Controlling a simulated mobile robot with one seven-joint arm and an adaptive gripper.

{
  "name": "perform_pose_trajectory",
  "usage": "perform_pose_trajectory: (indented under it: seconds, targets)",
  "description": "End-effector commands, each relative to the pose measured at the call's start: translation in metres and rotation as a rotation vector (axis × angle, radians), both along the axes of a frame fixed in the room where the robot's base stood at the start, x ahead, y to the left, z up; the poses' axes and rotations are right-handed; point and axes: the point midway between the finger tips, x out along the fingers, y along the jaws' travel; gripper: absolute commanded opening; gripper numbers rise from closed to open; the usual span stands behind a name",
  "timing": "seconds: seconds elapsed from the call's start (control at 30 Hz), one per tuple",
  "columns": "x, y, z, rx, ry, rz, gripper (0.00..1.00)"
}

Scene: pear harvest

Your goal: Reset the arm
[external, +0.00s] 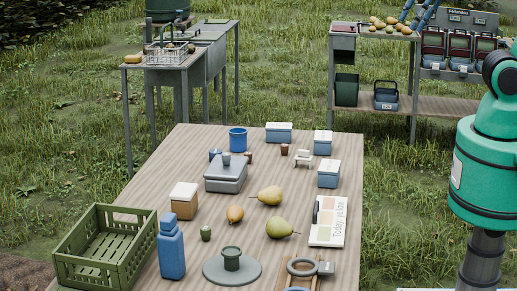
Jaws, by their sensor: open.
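My teal arm (489,160) stands at the right edge of the external view, to the right of the wooden table (180,165). Its upper links run out of the frame, and my gripper is not in view. On the table lie two green-yellow pears, one near the middle (270,195) and one closer to the front (281,228). A smaller orange fruit (235,214) lies to their left. No part of my arm visible here touches the table's objects.
A green slatted crate (104,268) and blue bottle (171,250) stand at the front left. A grey scale (225,178), small boxes and a printed card (327,224) also occupy the table. Behind are a metal sink bench (190,60) and a shelf (440,103) with bins.

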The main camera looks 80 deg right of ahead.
Motion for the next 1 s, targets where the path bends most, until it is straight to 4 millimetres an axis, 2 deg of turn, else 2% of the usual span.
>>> perform_pose_trajectory:
  seconds: [0.4,0.6,0.73,1.0]
  targets:
    - [0.0,0.0,-0.062,0.0,0.001,0.0,0.42]
    - [0.0,0.0,-0.085,0.0,0.0,0.0,0.42]
    - [0.0,0.0,-0.09,0.0,0.0,0.0,0.42]
    - [0.0,0.0,-0.089,0.0,0.0,0.0,0.42]
